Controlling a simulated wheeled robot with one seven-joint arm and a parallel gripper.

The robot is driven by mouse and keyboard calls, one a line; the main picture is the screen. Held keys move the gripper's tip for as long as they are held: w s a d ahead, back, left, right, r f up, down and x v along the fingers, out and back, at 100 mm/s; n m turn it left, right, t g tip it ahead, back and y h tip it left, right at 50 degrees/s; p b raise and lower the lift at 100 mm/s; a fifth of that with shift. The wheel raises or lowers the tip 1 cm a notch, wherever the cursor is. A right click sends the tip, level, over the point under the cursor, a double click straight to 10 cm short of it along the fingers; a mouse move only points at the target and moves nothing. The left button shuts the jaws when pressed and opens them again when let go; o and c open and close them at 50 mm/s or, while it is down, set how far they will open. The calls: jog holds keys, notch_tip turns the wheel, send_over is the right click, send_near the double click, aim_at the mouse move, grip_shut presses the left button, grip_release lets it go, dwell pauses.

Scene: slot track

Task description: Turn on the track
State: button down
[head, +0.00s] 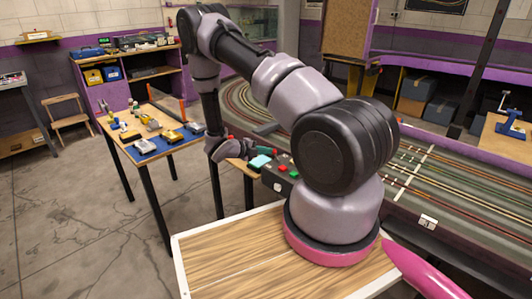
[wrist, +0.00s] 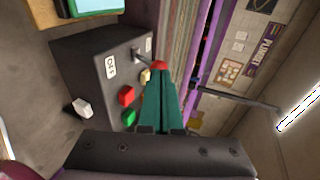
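The track's dark control box (wrist: 85,62) fills the left of the wrist view, with a red button (wrist: 127,95), a green button (wrist: 129,117), a cream button (wrist: 146,76) and a white knob (wrist: 82,108). A metal lever with a red ball end (wrist: 160,65) sticks out of it. My gripper (wrist: 161,78) has its green fingers together, tips right at the red ball and partly hiding it. Whether they touch it I cannot tell. In the head view my gripper (head: 266,152) is beside the control box (head: 280,184). The slot track (head: 440,175) runs along the right.
A small wooden table with a teal-screened device (head: 260,162) adjoins the box. A workbench with tools and a blue mat (head: 165,145) stands to the left. The concrete floor (head: 75,215) at the left is free.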

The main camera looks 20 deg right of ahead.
jog(key=shift+d+r, duration=0.1)
jog(key=shift+r, duration=0.05)
jog(key=d+y, duration=0.1)
jog(key=d+r+y, duration=0.1)
jog(key=y, duration=0.1)
jog(key=shift+w+d+r+g, duration=0.1)
jog(key=shift+w+r+g, duration=0.1)
jog(key=shift+w+g, duration=0.2)
jog(key=shift+w+d+r+g+y, duration=0.1)
jog(key=shift+w+d+g+y, duration=0.15)
jog(key=shift+y, duration=0.2)
jog(key=shift+d+r+g+y, duration=0.1)
jog(key=shift+d+g+y, duration=0.05)
jog(key=shift+d+y, duration=0.25)
jog(key=shift+w+d+y, duration=0.1)
jog(key=shift+d+y, duration=0.05)
jog(key=shift+y, duration=0.1)
jog(key=shift+w+d, duration=0.1)
jog(key=shift+d, duration=0.2)
jog(key=shift+r, duration=0.1)
jog(key=shift+r, duration=0.75)
